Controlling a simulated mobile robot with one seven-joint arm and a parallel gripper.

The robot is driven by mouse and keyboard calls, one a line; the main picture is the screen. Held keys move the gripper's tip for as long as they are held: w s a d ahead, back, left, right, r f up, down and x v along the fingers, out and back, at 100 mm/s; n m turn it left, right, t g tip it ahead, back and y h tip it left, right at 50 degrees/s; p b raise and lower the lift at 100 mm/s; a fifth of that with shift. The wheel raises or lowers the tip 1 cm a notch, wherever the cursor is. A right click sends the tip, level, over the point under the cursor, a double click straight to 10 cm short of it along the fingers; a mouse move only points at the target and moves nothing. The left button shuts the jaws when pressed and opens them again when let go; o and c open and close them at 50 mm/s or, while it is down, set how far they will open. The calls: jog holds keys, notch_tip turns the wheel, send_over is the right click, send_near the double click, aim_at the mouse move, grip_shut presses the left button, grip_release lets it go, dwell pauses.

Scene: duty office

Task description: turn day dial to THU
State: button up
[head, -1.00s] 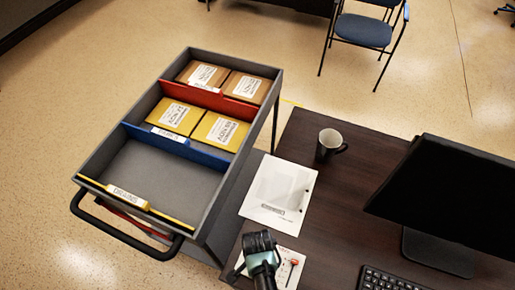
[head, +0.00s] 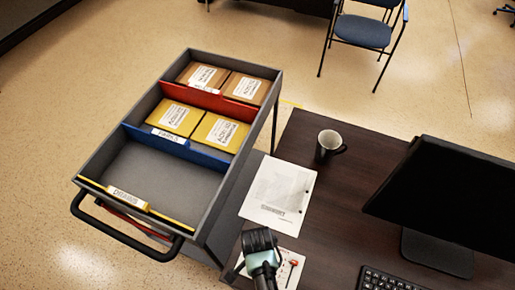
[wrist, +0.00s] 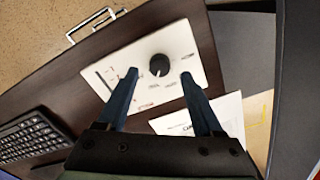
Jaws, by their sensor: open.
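The day dial (wrist: 159,65) is a round black knob with a pale pointer mark, on a white panel (wrist: 181,41) with small printed labels around it. The labels are too small to read for certain. My gripper (wrist: 159,76) is open in the wrist view, with one finger on each side of the dial's near edge; I cannot tell whether either touches it. In the head view my gripper (head: 260,240) is over the panel (head: 292,272) at the desk's front left and hides the dial. A small red-topped part shows on the panel's right there.
A paper sheet (head: 279,194) lies behind the panel on the dark desk (head: 325,205). A mug (head: 330,146), a monitor (head: 450,190) and a keyboard (head: 388,281) stand on it. A grey cart (head: 225,185) with boxed folders stands close on the left.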

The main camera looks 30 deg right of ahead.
notch_tip(320, 180, up, 10)
dwell(0.4)
dwell(0.4)
jog(key=w+r+n+t+h, duration=0.2)
jog(key=w+r+n+t, duration=0.55)
jog(key=w+r, duration=1.4)
notch_tip(320, 180, up, 12)
jog(key=w+t, duration=0.3)
jog(key=t, duration=0.3)
jog(key=s+a+r+n+t+b, duration=0.1)
jog(key=a+r+n+t, duration=0.15)
jog(key=r, duration=0.65)
jog(key=a+r+n+t, duration=0.2)
jog(key=r+t, duration=0.2)
jog(key=r, duration=0.5)
jog(key=s+a+r+n+t+y, duration=0.1)
jog(key=s+a+r+n+t, duration=0.1)
jog(key=s+r, duration=0.4)
jog(key=s+a+r+n+t+y, duration=0.1)
jog(key=s+r+t, duration=0.4)
jog(key=r, duration=0.9)
jog(key=shift+s+a+r+n+b, duration=0.15)
jog(key=shift+s+a+n+b, duration=0.15)
jog(key=shift+s+a+n, duration=0.6)
